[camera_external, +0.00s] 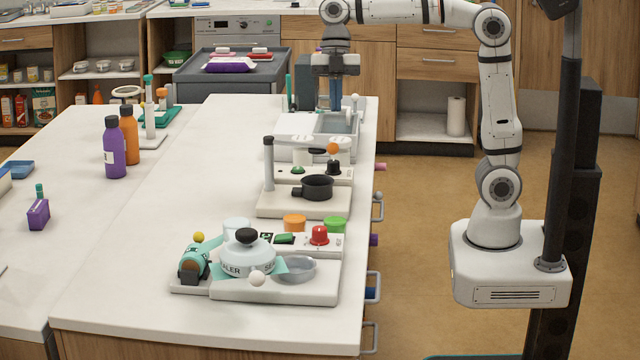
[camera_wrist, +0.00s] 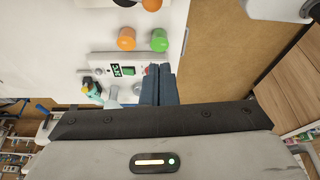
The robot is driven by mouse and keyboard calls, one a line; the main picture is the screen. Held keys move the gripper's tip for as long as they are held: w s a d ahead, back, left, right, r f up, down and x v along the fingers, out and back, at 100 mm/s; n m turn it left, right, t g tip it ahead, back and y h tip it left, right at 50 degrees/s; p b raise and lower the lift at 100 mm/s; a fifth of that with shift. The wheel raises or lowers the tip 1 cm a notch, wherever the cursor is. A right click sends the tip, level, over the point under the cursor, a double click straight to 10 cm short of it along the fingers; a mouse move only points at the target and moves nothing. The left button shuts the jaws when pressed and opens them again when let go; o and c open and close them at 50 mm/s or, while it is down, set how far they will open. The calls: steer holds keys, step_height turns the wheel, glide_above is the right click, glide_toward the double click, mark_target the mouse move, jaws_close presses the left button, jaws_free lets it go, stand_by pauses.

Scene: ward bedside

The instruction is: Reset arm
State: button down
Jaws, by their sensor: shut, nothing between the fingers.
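My gripper (camera_external: 336,94) hangs pointing down over the far end of the white counter (camera_external: 240,125), above a grey tray-like basin (camera_external: 338,124). Its blue fingers are together with nothing between them. In the wrist view the shut fingers (camera_wrist: 159,86) show at the middle, over the counter's near-end panel. My arm reaches from its white base on the right, up and across to the left. Whether the fingertips touch the basin is hard to tell.
A sealer unit (camera_external: 248,262) stands at the counter's near end, with orange (camera_external: 294,222) and green (camera_external: 335,224) lids behind it. A black pan (camera_external: 317,186) sits mid-counter. Purple (camera_external: 114,148) and orange (camera_external: 129,134) bottles stand left.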

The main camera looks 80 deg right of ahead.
steer(key=shift+r, duration=0.2)
steer(key=s+d+f+m+t+h+p, duration=0.1)
steer(key=s+d+f+m+h+p, duration=0.1)
steer(key=s+d+f+m, duration=0.2)
steer(key=s+d+f+m+t+h+p, duration=0.2)
steer(key=s+f+m, duration=0.6)
steer(key=s+m, duration=0.4)
steer(key=d+m+p, duration=0.1)
steer(key=d+m, duration=0.1)
steer(key=m, duration=0.1)
steer(key=shift+s, duration=0.1)
stand_by(1.6)
